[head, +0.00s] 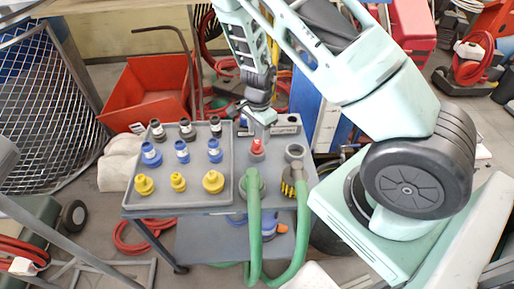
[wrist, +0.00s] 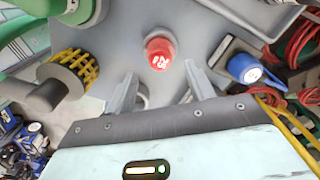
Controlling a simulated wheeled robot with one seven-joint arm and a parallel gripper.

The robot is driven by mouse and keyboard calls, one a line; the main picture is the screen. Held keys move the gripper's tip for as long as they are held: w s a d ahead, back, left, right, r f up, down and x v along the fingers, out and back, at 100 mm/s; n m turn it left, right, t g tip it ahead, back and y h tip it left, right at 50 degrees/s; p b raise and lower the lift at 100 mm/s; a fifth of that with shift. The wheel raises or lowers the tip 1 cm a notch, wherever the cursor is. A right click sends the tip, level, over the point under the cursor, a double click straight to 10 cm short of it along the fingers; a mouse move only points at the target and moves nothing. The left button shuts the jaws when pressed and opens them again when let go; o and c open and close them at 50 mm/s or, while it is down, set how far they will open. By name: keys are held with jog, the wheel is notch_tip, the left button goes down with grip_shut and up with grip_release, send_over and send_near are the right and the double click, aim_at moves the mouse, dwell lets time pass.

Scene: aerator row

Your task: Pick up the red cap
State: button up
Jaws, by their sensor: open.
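The red cap (head: 257,147) stands on the grey cart top (head: 306,172), just right of the grey tray. In the wrist view the red cap (wrist: 159,54) shows its round top with white marking, with a pale base partly visible around it. My gripper (head: 264,116) is above the cap in the head view, pointing down. In the wrist view my gripper (wrist: 161,74) is open and empty. Its two fingers are apart, one to each side of the cap's line, and the cap shows beyond them. I see no contact.
The grey tray (head: 233,190) holds several black, blue and yellow fittings. Green hoses (head: 254,225) rise at the cart's front edge. A yellow-and-black fitting (wrist: 78,68) and a blue-capped part (wrist: 244,68) flank the cap. A red bin (head: 150,92) stands behind.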

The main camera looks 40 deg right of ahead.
aim_at(257, 142)
jog(key=f, duration=0.4)
jog(key=shift+a+f, duration=0.25)
jog(key=shift+a, duration=0.05)
jog(key=c, duration=1.1)
jog(key=shift+c, duration=0.2)
